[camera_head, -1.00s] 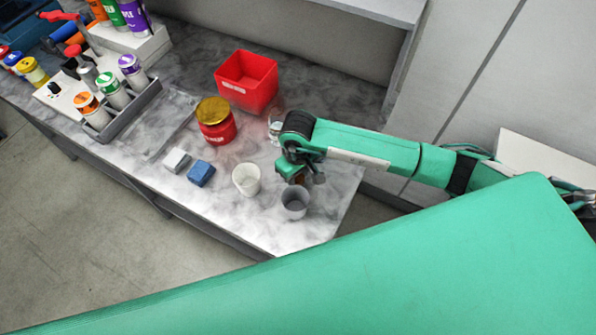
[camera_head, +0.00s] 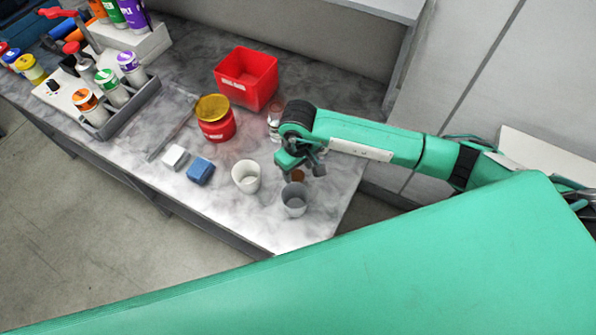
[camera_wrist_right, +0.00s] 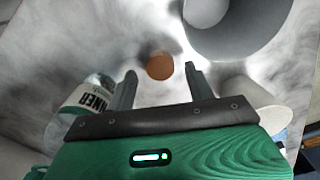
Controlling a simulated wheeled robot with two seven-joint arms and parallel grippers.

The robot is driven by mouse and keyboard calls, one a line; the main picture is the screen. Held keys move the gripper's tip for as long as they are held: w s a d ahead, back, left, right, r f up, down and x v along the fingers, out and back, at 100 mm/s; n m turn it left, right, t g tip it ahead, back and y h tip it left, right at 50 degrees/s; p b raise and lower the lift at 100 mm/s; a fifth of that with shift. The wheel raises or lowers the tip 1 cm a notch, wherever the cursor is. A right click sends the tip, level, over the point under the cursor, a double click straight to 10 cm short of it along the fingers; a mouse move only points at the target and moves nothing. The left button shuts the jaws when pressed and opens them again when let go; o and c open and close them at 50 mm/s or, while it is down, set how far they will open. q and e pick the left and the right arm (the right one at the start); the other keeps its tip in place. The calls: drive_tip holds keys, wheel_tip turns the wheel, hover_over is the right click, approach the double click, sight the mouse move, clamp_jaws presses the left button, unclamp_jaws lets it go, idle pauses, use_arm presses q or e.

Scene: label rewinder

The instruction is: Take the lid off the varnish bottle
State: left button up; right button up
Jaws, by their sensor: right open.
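My right gripper (camera_head: 302,170) is open above the right end of the bench. In the right wrist view its fingers (camera_wrist_right: 160,77) stand apart, with a round orange-brown top (camera_wrist_right: 160,66) showing in line with the gap. In the head view this brown thing (camera_head: 298,176) is mostly hidden by the gripper; I cannot tell whether it is the varnish bottle's lid or whether the fingers reach around it. A clear bottle (camera_head: 274,122) stands behind the gripper; its label in the wrist view ends in "NNER" (camera_wrist_right: 92,97). My left gripper is out of view.
A grey cup (camera_head: 294,205) and a white cup (camera_head: 246,182) stand close to the gripper. A red jar with a gold lid (camera_head: 214,108), a red bin (camera_head: 245,85), a blue block (camera_head: 201,176) and a white block (camera_head: 175,157) are farther left. The bench's front edge (camera_head: 230,236) is near.

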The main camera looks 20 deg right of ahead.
sight(298, 175)
wheel_tip(298, 175, up, 10)
drive_tip(key=b, duration=0.3)
drive_tip(key=shift+r+b, duration=0.15)
drive_tip(key=shift+b, duration=0.25)
drive_tip(key=shift+s, duration=0.1)
